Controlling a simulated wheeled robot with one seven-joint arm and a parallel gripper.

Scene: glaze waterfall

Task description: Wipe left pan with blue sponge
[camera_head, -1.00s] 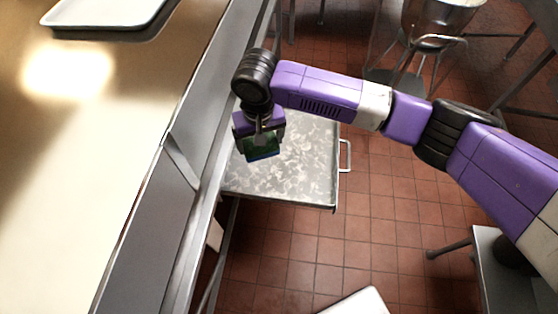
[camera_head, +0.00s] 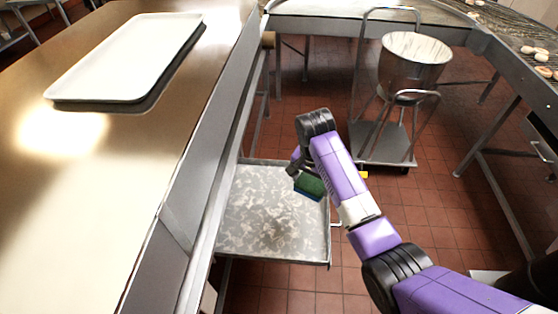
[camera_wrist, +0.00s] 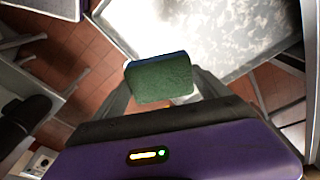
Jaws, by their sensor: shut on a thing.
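The pan (camera_head: 262,222) is a grey, mottled shallow tray beside the long counter, low down, with a wire handle on its right side. It also shows in the wrist view (camera_wrist: 215,38). My gripper (camera_head: 303,178) is over the pan's far right part, shut on the sponge (camera_head: 309,187). The sponge has a green face and a blue layer, and in the wrist view (camera_wrist: 160,80) it sits between the fingertips. I cannot tell whether it touches the pan. The pan's far right corner is partly hidden by my arm.
A long counter (camera_head: 120,180) runs along the left with a white tray (camera_head: 130,58) on it. A trolley (camera_head: 385,142) carries a metal bowl (camera_head: 412,65) at the back. A conveyor with pastries (camera_head: 520,40) stands at far right. Red tiled floor (camera_head: 430,205) is open between.

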